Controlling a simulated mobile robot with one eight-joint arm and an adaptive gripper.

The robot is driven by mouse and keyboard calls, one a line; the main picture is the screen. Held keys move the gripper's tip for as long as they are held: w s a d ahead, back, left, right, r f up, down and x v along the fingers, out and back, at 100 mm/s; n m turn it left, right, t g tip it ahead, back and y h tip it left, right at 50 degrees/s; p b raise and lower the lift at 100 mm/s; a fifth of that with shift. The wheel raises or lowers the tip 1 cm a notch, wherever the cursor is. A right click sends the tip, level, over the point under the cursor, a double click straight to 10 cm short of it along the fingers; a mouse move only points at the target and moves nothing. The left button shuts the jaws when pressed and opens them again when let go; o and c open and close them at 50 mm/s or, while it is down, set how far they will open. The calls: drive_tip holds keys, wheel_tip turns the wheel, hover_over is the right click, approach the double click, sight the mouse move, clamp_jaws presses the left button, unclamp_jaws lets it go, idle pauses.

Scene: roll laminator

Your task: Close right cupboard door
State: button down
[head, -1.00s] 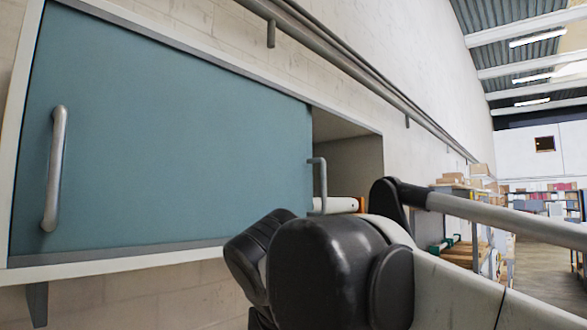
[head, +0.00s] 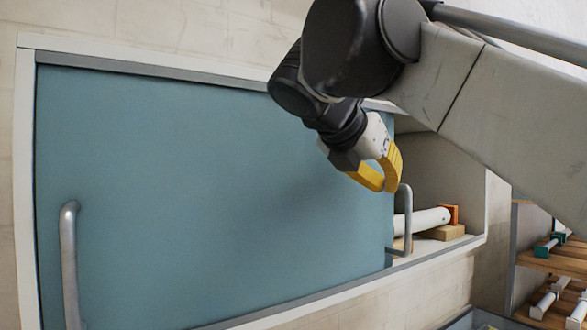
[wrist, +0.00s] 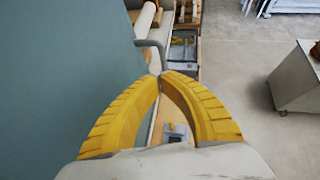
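The cupboard's blue-green sliding front (head: 220,190) covers the left and middle of the cupboard in the head view. A gap at its right end shows the inside. A grey bar handle (head: 407,225) stands upright at the panel's right edge, beside the gap. It also shows in the wrist view (wrist: 150,44), just beyond the fingertips. My gripper (head: 388,190) has yellow fingers, with the tips together near the top of this handle. Contact with the handle cannot be told. A second bar handle (head: 69,265) is at the far left. Any panel overlap is not visible.
In the gap, a white roll (head: 428,219) with an orange end lies on a wooden block (head: 447,232). A wooden shelf rack (head: 560,262) with rolls stands at the right. A white cabinet (wrist: 297,80) stands on open floor in the wrist view.

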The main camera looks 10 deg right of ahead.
drive_tip(key=r+p+x, duration=0.1)
drive_tip(key=x, duration=0.6)
drive_tip(key=shift+w+d, duration=0.45)
drive_tip(key=shift+d, duration=0.15)
drive_tip(key=shift+r, duration=0.15)
